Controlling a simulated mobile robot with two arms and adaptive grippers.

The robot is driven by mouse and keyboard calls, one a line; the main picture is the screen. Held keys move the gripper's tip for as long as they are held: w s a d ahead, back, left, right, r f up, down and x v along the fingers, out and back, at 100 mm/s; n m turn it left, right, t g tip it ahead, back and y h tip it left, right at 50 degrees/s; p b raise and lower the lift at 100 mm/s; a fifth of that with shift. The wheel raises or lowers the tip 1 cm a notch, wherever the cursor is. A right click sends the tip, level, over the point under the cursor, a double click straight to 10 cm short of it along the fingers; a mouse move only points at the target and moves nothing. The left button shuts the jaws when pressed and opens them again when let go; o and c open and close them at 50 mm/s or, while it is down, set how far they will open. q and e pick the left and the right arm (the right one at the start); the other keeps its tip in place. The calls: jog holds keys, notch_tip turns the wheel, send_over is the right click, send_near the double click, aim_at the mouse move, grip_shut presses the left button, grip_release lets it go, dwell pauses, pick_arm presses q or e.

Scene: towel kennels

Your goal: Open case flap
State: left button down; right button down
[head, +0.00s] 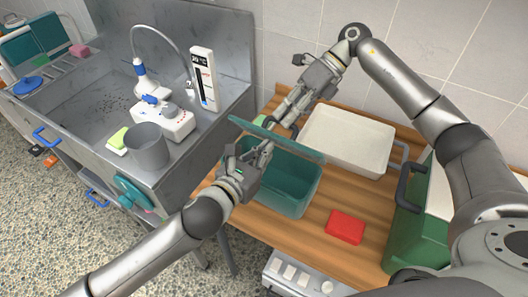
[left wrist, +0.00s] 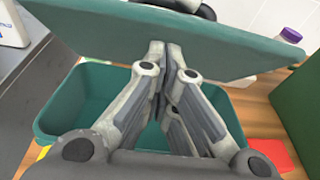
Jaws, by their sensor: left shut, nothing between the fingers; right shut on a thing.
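The teal case (head: 295,200) stands on the wooden top, with its inside partly visible. Its flap (head: 303,148) is raised and tilted above the opening. The flap spans the upper part of the left wrist view (left wrist: 120,35), with the case's rim (left wrist: 48,112) below. My left gripper (head: 267,147) is shut and empty over the opening, its fingertips (left wrist: 165,58) close to the flap's near side; I cannot tell if they touch. My right gripper (head: 272,122) reaches down from behind and is shut at the flap's far edge. The flap hides part of its contact.
A cream tray (head: 388,150) stands behind the case. A red block (head: 345,227) lies at its right. A green box (head: 405,238) with a grey handle (head: 409,185) bounds the right side. The metal sink (head: 75,95), with a grey cup (head: 147,150), is at left.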

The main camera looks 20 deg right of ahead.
pick_arm(q)
jog(key=shift+w, duration=0.1)
pick_arm(e)
jog(key=shift+f, duration=0.25)
pick_arm(q)
jog(key=shift+w+d+r, duration=0.4)
jog(key=shift+d+r, duration=0.2)
pick_arm(e)
jog(key=shift+s+a, duration=0.1)
jog(key=c, duration=1.5)
grip_release()
pick_arm(q)
jog(key=shift+f, duration=0.1)
pick_arm(e)
jog(key=shift+r, duration=0.1)
jog(key=shift+w, duration=0.2)
